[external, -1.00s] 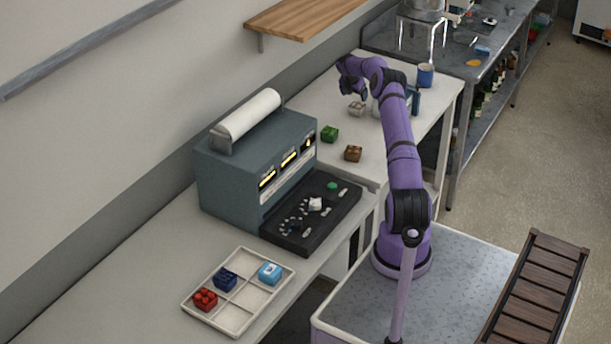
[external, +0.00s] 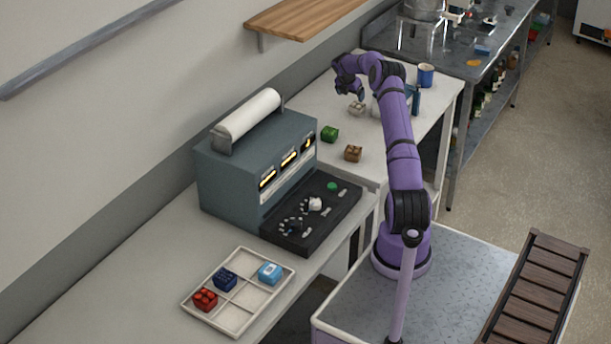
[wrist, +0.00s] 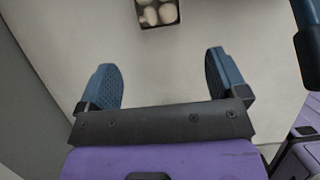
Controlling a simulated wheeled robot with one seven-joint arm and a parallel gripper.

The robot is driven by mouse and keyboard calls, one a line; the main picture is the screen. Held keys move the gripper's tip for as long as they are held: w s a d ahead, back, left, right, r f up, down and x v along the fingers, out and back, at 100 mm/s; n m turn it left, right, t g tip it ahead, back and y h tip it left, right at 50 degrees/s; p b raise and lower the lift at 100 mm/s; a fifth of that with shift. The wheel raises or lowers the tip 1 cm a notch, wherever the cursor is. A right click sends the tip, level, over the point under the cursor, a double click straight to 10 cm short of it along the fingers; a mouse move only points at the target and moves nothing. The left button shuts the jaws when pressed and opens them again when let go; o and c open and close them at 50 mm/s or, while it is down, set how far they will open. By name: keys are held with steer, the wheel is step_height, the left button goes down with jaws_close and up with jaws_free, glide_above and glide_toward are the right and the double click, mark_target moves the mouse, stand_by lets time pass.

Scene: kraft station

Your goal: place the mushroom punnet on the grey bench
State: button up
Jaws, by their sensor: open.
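The mushroom punnet (external: 357,107) is a small dark-sided box of pale mushrooms on the pale bench (external: 395,150) behind the dark machine. In the wrist view the punnet (wrist: 158,12) is cut off by the top edge, ahead of and between the fingers. My gripper (external: 354,92) is above the bench, close to the punnet in the picture. In the wrist view its blue fingers (wrist: 166,82) are spread apart with nothing between them. A nearer pale grey bench (external: 130,262) carries the machine; which bench the task calls grey is unclear.
A blue mug (external: 426,75) is at the far right. The machine (external: 250,165) and a divided tray (external: 232,318) with several small boxes occupy the near bench. A wooden shelf (external: 305,18) hangs above.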

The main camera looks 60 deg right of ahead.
mark_target(354, 107)
steer(key=x, duration=1.1)
steer(key=c, duration=1.1)
